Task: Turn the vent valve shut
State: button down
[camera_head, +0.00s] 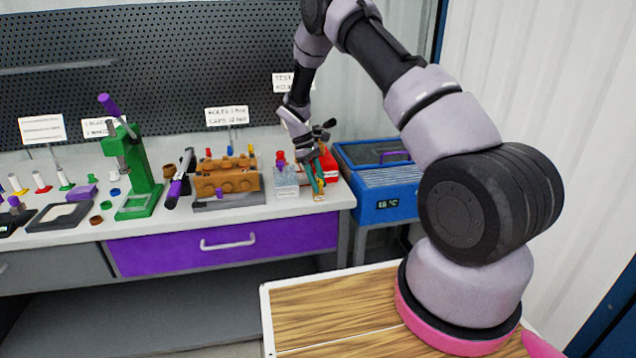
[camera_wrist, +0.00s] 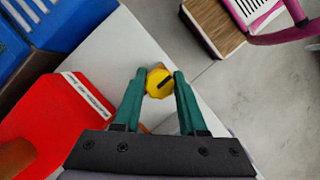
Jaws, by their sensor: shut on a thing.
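A yellow knob (camera_wrist: 158,83) with a black bar across its top is between the green fingers of my gripper (camera_wrist: 160,86) in the wrist view. The fingers touch it on both sides, and its bar lies slanted. I take it to be the vent valve's handle; the body under it is mostly hidden. In the head view my gripper (camera_head: 317,183) is low at the bench's right front end, over a small brass-coloured part (camera_head: 319,196). The knob itself cannot be made out there.
A red box (camera_head: 329,164) stands close beside my gripper. A clear block (camera_head: 286,180) is just left. A blue bath (camera_head: 384,180) reading about 15 °C stands right of the bench (camera_head: 150,222). Brown pump blocks (camera_head: 228,180) and a green press (camera_head: 138,180) are farther left.

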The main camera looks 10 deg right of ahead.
dwell(0.4)
jog(key=shift+c, duration=2.3)
grip_release()
jog(key=shift+r, duration=0.1)
jog(key=v, duration=1)
jog(key=shift+a+r, duration=0.15)
jog(key=shift+r, duration=0.15)
